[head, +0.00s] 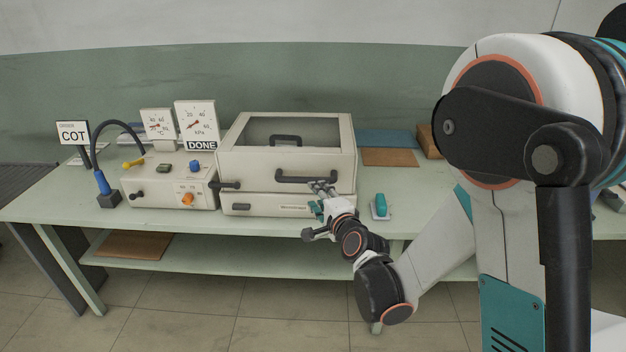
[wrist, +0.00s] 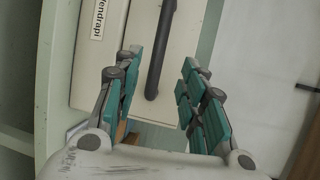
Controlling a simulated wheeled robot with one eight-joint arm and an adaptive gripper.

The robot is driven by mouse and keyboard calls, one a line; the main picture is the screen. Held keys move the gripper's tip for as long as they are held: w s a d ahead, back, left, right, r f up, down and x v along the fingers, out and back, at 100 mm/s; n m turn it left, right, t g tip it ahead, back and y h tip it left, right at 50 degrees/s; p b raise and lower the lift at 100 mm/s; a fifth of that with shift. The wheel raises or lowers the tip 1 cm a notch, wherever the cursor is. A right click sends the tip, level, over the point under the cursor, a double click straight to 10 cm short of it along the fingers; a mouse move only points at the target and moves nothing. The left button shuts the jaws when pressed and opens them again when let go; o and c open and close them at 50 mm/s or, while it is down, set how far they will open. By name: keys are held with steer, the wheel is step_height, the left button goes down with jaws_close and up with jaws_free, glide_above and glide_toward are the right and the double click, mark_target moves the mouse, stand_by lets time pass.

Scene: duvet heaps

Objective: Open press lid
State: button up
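The press (head: 270,207) is a cream box on the bench, with a dark window in its lid (head: 236,154). The lid looks shut on the base. A black bar handle (head: 300,179) runs across the lid's front. My gripper (head: 320,192) is at the front right of the press, close to the right end of this handle. In the wrist view my gripper (wrist: 156,78) is open, its teal pads apart. A black handle (wrist: 162,45) lies lengthwise between and beyond the fingers, with its near end between the fingertips. I cannot tell whether they touch.
A black lever (head: 226,186) sits between box and press. A small teal item (head: 381,206) lies right of my gripper. A COT sign (head: 73,132) stands far left.

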mark_target(306, 182)
steer(key=b+x, duration=0.3)
steer(key=x, duration=0.9)
steer(key=shift+w+a+f, duration=0.1)
steer(key=shift+w+f, duration=0.05)
steer(key=shift+w, duration=0.1)
jaws_close()
